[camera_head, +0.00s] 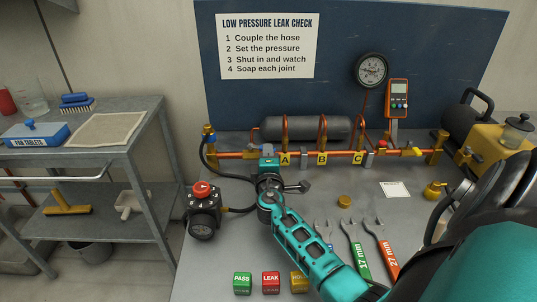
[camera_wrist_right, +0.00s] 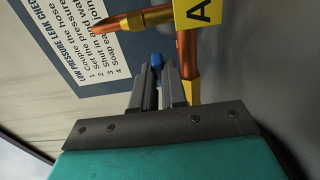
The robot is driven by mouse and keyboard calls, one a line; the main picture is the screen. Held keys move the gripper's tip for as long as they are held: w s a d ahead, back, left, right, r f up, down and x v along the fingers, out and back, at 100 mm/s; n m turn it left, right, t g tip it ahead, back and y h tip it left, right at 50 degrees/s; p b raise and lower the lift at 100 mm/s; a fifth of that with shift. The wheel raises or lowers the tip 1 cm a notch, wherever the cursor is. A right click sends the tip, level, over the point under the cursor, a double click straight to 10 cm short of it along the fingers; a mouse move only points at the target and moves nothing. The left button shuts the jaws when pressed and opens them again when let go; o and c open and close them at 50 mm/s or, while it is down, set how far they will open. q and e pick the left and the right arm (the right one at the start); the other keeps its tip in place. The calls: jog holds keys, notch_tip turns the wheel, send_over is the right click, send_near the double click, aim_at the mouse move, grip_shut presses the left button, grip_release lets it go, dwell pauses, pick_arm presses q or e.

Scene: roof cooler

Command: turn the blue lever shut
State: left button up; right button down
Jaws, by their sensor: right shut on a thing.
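The blue lever (camera_wrist_right: 157,60) shows in the right wrist view as a small rounded blue end between the grey fingertips. My right gripper (camera_wrist_right: 158,80) is shut on it, close beside the copper pipe. In the head view my right arm reaches from the lower right to the left end of the copper pipe (camera_head: 232,155), left of the yellow A tag (camera_head: 285,159). My left gripper is not in view.
A pressure regulator with a red knob (camera_head: 202,189) stands left of my arm, its black hose running to the pipe. Wrenches (camera_head: 357,250) and coloured blocks (camera_head: 271,283) lie in front. A gauge (camera_head: 371,70) hangs on the blue panel behind.

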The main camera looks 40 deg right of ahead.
jog(key=c, duration=1.4)
grip_release()
jog(key=shift+c, duration=0.2)
jog(key=b+v, duration=0.1)
jog(key=v, duration=1)
jog(key=shift+s+a+f, duration=0.1)
jog(key=shift+s+a, duration=0.05)
jog(key=shift+s, duration=0.1)
jog(key=shift+s+a, duration=0.45)
jog(key=shift+s, duration=0.1)
